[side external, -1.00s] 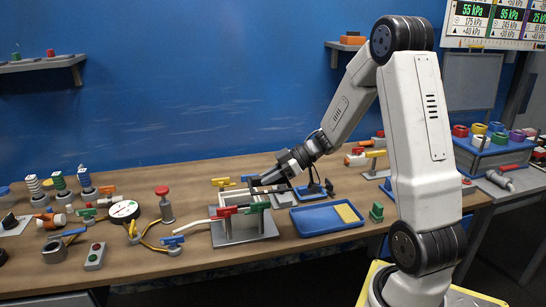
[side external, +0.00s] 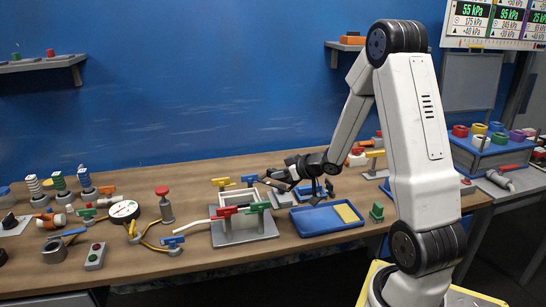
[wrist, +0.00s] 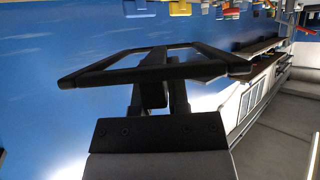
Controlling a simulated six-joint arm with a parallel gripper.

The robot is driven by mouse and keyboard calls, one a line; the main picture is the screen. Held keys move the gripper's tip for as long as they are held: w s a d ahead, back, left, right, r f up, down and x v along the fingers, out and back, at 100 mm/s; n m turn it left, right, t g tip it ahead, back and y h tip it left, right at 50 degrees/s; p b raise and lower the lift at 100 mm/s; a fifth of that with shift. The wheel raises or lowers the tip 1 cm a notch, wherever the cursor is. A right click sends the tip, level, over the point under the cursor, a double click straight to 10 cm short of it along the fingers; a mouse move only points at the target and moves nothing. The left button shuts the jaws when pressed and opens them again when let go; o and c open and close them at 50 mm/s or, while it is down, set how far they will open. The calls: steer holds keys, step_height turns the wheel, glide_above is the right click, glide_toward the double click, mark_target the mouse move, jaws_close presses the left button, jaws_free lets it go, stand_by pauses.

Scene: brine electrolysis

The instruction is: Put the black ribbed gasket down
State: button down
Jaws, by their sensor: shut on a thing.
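My gripper (wrist: 153,75) is shut on the black gasket (wrist: 205,70), a thin rectangular frame that spans the wrist view. One side of the frame passes between the fingers. In the side view my gripper (side external: 290,172) is above the bench, and the gasket (side external: 277,184) looks dark and tilted, just right of the open white frame of the cell (side external: 250,200). The gasket appears to be in the air. Its ribs are too small to make out, and the side view does not show clearly how far it is above the bench.
A blue tray (side external: 305,231) with a yellow pad (side external: 347,212) lies right of the cell's grey base plate (side external: 246,236). A small green block (side external: 377,211) is right of the tray.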

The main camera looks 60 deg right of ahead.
steer(key=s+d+f+m+g+h, duration=0.3)
steer(key=s+d+f+m+h, duration=0.4)
steer(key=s, duration=0.3)
steer(key=shift+f+m+g+h, duration=0.3)
steer(key=shift+f+m+h, duration=0.25)
steer(key=shift+m, duration=0.15)
steer(key=shift+d+f, duration=0.1)
steer(key=shift+f, duration=2.1)
steer(key=shift+f, duration=1.8)
steer(key=shift+f, duration=0.1)
